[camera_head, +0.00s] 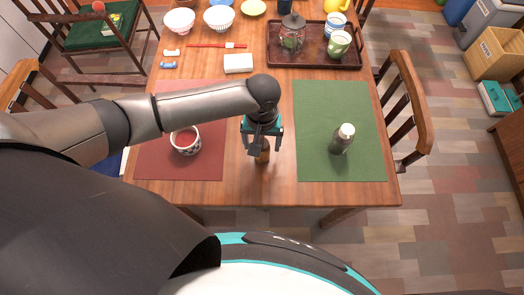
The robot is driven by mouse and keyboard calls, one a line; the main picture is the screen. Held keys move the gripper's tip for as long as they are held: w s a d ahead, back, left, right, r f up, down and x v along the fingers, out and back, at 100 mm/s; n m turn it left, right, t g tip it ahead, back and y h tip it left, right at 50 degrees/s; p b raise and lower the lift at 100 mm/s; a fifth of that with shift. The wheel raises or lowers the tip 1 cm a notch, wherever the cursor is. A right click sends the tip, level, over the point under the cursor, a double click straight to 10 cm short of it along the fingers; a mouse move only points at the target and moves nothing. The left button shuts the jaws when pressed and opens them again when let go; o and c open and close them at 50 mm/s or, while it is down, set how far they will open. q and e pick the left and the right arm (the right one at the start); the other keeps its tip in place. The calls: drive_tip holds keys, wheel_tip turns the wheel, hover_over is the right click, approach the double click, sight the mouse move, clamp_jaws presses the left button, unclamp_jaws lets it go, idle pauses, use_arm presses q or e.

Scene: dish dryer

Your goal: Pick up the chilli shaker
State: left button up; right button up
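My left gripper (264,146) comes in from the left and points down over the bare strip of table between the two mats. Its fingers look spread apart. A small brown bottle-like thing (263,156) stands at the fingertips, partly hidden by the gripper; whether the fingers touch it cannot be told. It may be the chilli shaker, but no label is readable. A dark shaker with a white lid (343,139) stands on the green mat to the right, clear of the gripper. My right gripper is not in view.
A bowl with red contents (186,141) sits on the red mat (180,169), left of the gripper. A dark tray (353,60) at the back right holds a glass jar (292,37) and cups. A white box (238,63) lies behind my arm. The green mat (325,100) is mostly free.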

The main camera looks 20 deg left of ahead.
use_arm(q)
clamp_jaws()
idle(0.7)
